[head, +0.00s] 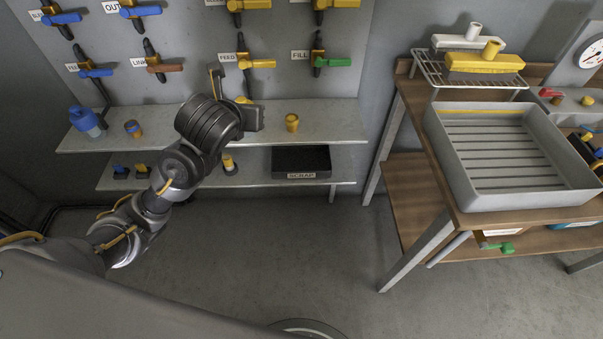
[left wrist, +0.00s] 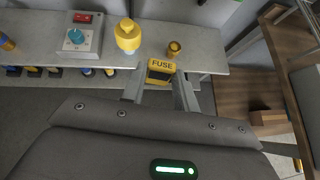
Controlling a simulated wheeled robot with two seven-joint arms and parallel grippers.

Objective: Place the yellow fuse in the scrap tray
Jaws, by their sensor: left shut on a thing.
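The yellow fuse (left wrist: 161,66), a small block with a black lower part and a FUSE label, is between the two fingers of my left gripper (left wrist: 160,82) in the left wrist view. The gripper is shut on it. In the head view my left arm reaches over the upper shelf, and its wrist hides the fuse. The scrap tray (head: 301,158) is a black, shallow tray with a SCRAP label on the lower shelf, right of and below my left gripper. My right gripper is in neither view.
A brass fitting (head: 292,122) stands on the upper shelf (head: 335,125) above the scrap tray. Valves line the wall panel. A yellow-topped object (left wrist: 127,35) stands near the fuse in the wrist view. A large grey tray (head: 455,185) sits on the wooden bench at right.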

